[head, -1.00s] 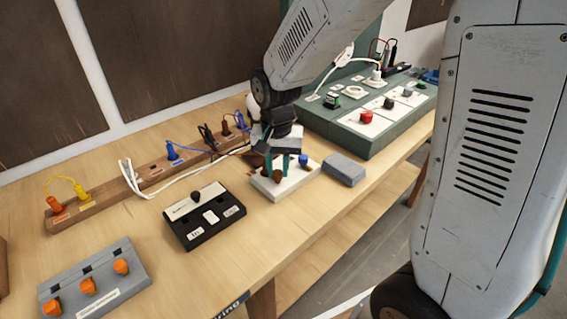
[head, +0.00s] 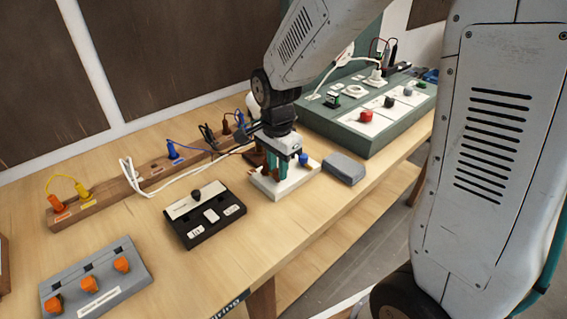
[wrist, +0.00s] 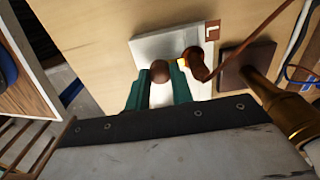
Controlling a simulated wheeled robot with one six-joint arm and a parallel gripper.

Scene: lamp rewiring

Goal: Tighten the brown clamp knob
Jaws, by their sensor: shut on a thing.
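The brown clamp knob (wrist: 159,71) is a small round brown knob over a white clamp block (wrist: 146,45). In the wrist view it sits between the tips of the two teal fingers of my gripper (wrist: 158,78), which is shut on it. In the head view my gripper (head: 277,172) points down over the white block (head: 299,182), and its fingers mostly hide the brown knob. A blue knob (head: 303,159) stands on the same block, just right of the fingers.
A grey block (head: 344,168) lies right of the clamp. A black switch box (head: 206,216) stands to the left, with white cable behind it. A green panel (head: 365,135) stands behind on the right. A brown wire (wrist: 235,55) and a brass part (wrist: 270,95) are close to my gripper.

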